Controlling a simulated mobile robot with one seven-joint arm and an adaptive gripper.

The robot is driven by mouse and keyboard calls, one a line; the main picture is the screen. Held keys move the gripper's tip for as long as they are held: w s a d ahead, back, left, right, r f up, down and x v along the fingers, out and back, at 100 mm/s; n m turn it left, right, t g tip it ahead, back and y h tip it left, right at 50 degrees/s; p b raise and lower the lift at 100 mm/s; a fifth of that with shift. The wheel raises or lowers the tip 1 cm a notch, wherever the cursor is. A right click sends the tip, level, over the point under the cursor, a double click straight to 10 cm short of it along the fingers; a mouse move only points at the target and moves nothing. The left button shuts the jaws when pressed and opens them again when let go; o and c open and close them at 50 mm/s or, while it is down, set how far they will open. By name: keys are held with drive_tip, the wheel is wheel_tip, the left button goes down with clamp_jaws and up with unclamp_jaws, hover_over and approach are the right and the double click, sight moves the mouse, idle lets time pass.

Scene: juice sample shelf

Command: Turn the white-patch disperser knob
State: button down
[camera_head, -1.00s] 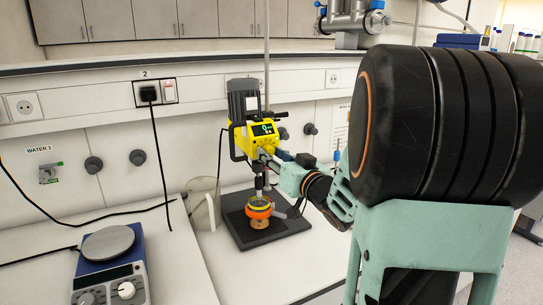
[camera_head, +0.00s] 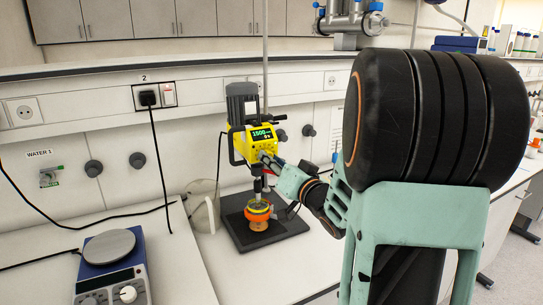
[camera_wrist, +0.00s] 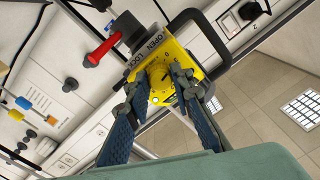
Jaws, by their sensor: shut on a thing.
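The disperser (camera_head: 253,135) is a yellow unit with a dark grey motor top, held on a pole above a black base. Its lit display (camera_head: 262,133) appears to read 1500. In the wrist view its knob (camera_wrist: 159,76) is a round yellow dial with dark marks on the yellow face, below the words OPEN and LOCK. My gripper (camera_wrist: 161,80) is shut on the knob, one finger on each side. In the head view my gripper (camera_head: 270,161) is at the lower front of the disperser and hides the knob. I cannot make out a white patch.
An orange-ringed vessel (camera_head: 258,212) stands on the black base (camera_head: 272,232) under the disperser. A clear jug (camera_head: 200,214) stands to its left. A hotplate (camera_head: 110,247) is on the front-left bench. A red handle (camera_wrist: 101,50) sticks out near the knob.

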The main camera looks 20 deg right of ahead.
drive_tip(key=m+p, duration=0.3)
drive_tip(key=m, duration=0.5)
drive_tip(key=shift+p, duration=0.3)
idle(0.4)
drive_tip(key=c, duration=1.7)
unclamp_jaws()
drive_tip(key=shift+s, duration=0.1)
drive_tip(key=s, duration=0.7)
drive_tip(key=shift+s+d+f, duration=0.1)
drive_tip(key=shift+s, duration=0.1)
